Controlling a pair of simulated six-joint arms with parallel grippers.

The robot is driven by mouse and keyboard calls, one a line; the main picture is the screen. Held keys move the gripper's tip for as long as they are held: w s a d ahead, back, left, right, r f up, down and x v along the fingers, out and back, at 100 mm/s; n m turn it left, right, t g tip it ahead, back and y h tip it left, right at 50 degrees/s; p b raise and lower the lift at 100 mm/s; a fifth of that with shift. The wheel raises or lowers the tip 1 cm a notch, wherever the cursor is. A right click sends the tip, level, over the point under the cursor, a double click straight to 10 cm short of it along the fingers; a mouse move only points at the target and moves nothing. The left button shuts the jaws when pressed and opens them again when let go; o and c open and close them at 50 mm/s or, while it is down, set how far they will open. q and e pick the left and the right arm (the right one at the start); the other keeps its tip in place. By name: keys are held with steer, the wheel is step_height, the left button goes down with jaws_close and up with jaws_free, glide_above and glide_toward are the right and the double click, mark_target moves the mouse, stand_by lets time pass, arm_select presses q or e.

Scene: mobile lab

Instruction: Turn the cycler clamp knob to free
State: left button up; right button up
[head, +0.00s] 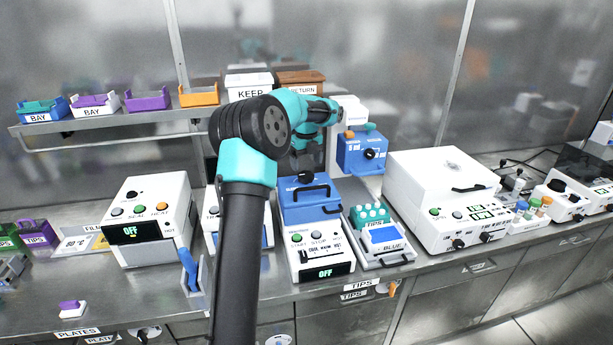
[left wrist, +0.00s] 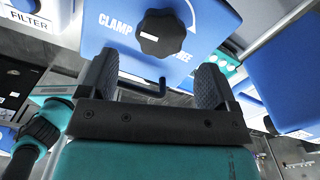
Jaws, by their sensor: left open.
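The cycler (head: 320,258) is a white box with a blue lid (head: 297,208) and a display reading OFF. Its black lobed clamp knob (head: 306,177) is on top of the lid. In the left wrist view the knob (left wrist: 162,33) sits between the word CLAMP on its left and a partly hidden word ending in EE on its right. In the head view the left gripper (head: 306,158) is just above the knob. My right gripper is not in view.
A black handle (left wrist: 155,88) is on the lid, below the knob in the wrist view. A teal-topped tips rack (head: 370,214) and a large white machine (head: 440,195) stand right of the cycler. A blue box with a knob (head: 362,152) is behind. A white sealer (head: 150,218) stands left.

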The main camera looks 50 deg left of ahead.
mark_target(307, 174)
arm_select(q)
step_height(307, 174, down, 6)
steer(key=shift+r, duration=0.15)
steer(key=shift+c, duration=0.2)
steer(key=c, duration=0.9)
